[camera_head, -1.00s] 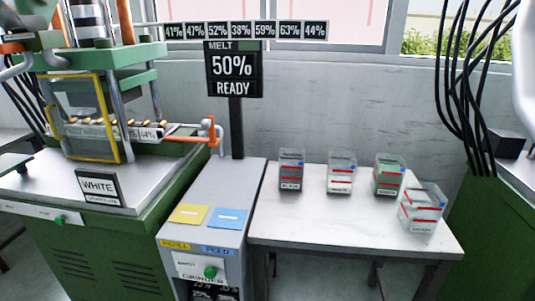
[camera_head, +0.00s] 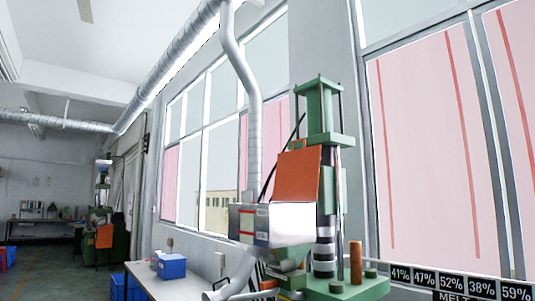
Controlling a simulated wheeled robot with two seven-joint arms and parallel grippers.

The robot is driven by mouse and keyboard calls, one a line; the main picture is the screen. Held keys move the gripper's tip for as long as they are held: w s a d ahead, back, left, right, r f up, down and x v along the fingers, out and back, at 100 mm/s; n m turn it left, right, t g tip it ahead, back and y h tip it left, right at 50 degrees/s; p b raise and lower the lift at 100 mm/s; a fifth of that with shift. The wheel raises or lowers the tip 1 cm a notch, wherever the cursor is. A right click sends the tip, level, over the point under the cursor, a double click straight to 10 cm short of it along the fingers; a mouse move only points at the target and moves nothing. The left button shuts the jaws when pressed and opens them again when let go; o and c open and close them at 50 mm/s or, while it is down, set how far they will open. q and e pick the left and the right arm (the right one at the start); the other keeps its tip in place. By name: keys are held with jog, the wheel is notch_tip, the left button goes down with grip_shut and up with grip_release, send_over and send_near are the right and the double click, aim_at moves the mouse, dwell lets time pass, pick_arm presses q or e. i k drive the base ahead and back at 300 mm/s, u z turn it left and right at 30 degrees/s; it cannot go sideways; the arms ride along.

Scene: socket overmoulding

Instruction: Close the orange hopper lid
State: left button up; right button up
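The orange hopper lid (camera_head: 297,175) stands raised, tilted up at the back of the grey metal hopper (camera_head: 290,226). The hopper sits on the green machine (camera_head: 320,120), with its top edge visible and its inside hidden from this angle. Neither of my grippers shows in the head view.
A tall grey duct (camera_head: 250,110) rises behind the hopper. An orange cylinder (camera_head: 356,261) stands right of the hopper on the green machine top. A white table with a blue box (camera_head: 172,266) is at lower left. The percentage display (camera_head: 460,283) is at lower right. Open floor lies far left.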

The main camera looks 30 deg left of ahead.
aim_at(296, 172)
jog(key=u, duration=1.75)
jog(key=i, duration=5.5)
jog(key=z, duration=4.6)
jog(key=i, duration=0.5)
